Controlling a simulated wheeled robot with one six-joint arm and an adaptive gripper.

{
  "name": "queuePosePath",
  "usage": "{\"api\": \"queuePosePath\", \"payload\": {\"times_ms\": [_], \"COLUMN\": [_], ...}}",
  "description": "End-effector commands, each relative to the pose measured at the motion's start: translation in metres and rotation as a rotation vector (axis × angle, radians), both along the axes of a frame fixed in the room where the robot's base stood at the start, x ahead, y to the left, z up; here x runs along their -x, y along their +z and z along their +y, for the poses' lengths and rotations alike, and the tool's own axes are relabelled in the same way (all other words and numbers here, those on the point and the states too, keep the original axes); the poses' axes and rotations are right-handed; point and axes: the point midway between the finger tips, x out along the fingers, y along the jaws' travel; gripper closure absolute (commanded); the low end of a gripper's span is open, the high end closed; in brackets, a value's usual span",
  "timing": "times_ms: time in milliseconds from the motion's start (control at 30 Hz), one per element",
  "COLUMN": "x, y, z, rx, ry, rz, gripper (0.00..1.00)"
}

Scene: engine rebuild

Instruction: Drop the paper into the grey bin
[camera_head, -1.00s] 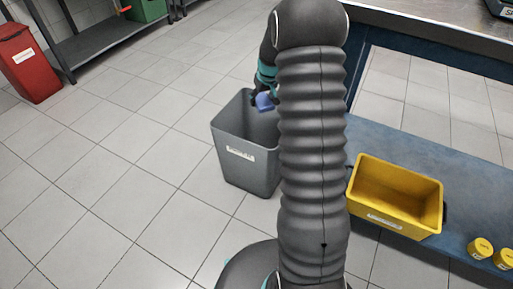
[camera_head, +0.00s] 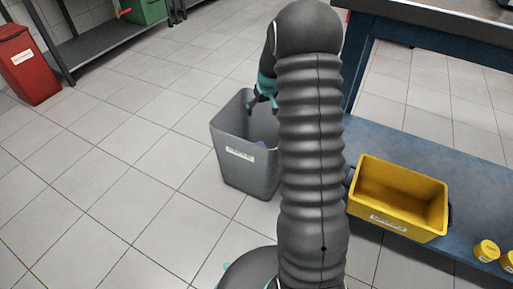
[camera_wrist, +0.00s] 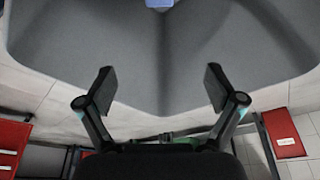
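The grey bin (camera_head: 234,163) stands on the tiled floor left of my arm in the head view, a pale label on its front. Its inner walls (camera_wrist: 120,50) fill the upper wrist view. The paper, a small blue piece (camera_head: 260,144), shows inside the bin, partly hidden by its front rim and my arm. In the wrist view the paper (camera_wrist: 160,3) is cut off by the top edge. My gripper (camera_wrist: 160,88) is open and empty, its fingers wide apart at the bin. In the head view my gripper (camera_head: 260,101) is over the bin's mouth.
A yellow bin (camera_head: 398,197) sits on a blue surface at right, with small yellow containers (camera_head: 486,251) beside it. A workbench (camera_head: 440,17) is at the upper right. A red bin (camera_head: 30,66) and shelf stand at the upper left. Floor at left is clear.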

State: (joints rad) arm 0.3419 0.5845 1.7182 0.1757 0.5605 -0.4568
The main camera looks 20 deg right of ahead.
Motion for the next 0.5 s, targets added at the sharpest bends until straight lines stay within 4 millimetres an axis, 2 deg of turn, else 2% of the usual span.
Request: {"api": "queuePosePath", "payload": {"times_ms": [267, 367, 500], "x": [0.001, 0.003, 0.010], "y": [0.003, 0.012, 0.035], "z": [0.000, 0.000, 0.000], "rx": [0.000, 0.000, 0.001], "ry": [0.000, 0.000, 0.000], "rz": [-0.001, -0.001, -0.003], "gripper": [0.07, 0.07, 0.07]}}
